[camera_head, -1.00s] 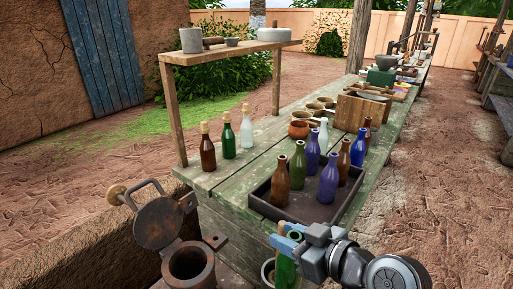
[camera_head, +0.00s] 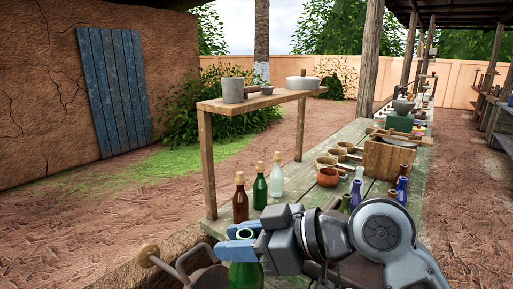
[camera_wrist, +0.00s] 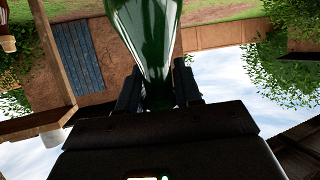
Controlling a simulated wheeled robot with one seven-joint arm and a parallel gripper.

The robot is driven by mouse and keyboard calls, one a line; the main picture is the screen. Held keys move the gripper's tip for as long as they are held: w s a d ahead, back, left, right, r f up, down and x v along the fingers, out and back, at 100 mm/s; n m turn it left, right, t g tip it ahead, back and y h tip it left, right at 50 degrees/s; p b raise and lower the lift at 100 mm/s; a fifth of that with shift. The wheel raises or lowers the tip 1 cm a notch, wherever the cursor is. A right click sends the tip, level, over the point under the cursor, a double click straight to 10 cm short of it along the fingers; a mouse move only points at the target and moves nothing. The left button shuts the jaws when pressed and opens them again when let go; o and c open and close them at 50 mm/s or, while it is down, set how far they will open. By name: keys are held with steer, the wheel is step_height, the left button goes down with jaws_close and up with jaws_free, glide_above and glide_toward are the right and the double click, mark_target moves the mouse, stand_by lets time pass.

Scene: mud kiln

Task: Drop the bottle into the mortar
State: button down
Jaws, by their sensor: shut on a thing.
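A green glass bottle (camera_head: 245,275) is in my gripper (camera_head: 243,243), which is shut around its upper part. The bottle's lower end is cut off by the bottom edge of the head view. In the wrist view its green glass (camera_wrist: 152,40) is between the dark jaws (camera_wrist: 160,95). No vessel is plainly a mortar. One candidate is the grey cylindrical vessel (camera_head: 233,90) on the raised wooden shelf. Another is the dark bowl (camera_head: 403,107) on a green box farther back. The bottle is apart from both.
Corked bottles (camera_head: 260,190) stand beside the shelf post (camera_head: 208,165). Clay bowls, a wooden box (camera_head: 388,160) and purple bottles (camera_head: 402,189) crowd the table. Open ground lies left.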

step_height(320, 180, down, 6)
steer(key=b, duration=0.3)
stand_by(0.3)
steer(key=c, duration=0.7)
jaws_free()
steer(key=shift+b, duration=0.3)
steer(key=b+v, duration=0.1)
steer(key=v, duration=0.6)
steer(key=shift+s+d+r+b, duration=0.15)
steer(key=shift+d+b, duration=0.15)
steer(key=shift+a, duration=0.1)
